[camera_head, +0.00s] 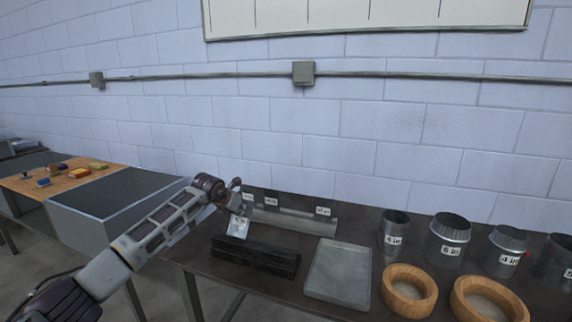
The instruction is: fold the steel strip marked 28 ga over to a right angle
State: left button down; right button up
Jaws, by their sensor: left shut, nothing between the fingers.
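Several upright dark strips with small white labels stand in a row at the back of the bench, one label at the left (247,197), one in the middle (271,201) and one at the right (322,211). The labels are too small to read, so I cannot tell which is 28 ga. A light metal piece with a small mark (238,226) is tilted at the left end of a long grey bar (290,221). My left gripper (236,200) is shut and empty, just above this piece; I cannot tell whether they touch. My right gripper is out of view.
A black slotted block (254,257) and a grey tray (339,274) lie in front. Labelled metal duct collars (449,240) and wooden rings (409,289) fill the right. A grey open bin (110,205) and a wooden table (60,180) stand at left.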

pick_arm(q)
jog(key=shift+w+d+f, duration=0.1)
jog(key=shift+w, duration=0.2)
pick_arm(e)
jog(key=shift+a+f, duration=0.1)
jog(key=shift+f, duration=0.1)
pick_arm(q)
jog(key=shift+w+d+f+b, duration=0.1)
jog(key=shift+w+f+b, duration=0.15)
jog(key=shift+b, duration=0.25)
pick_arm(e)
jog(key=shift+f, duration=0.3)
pick_arm(q)
jog(key=shift+f, duration=0.1)
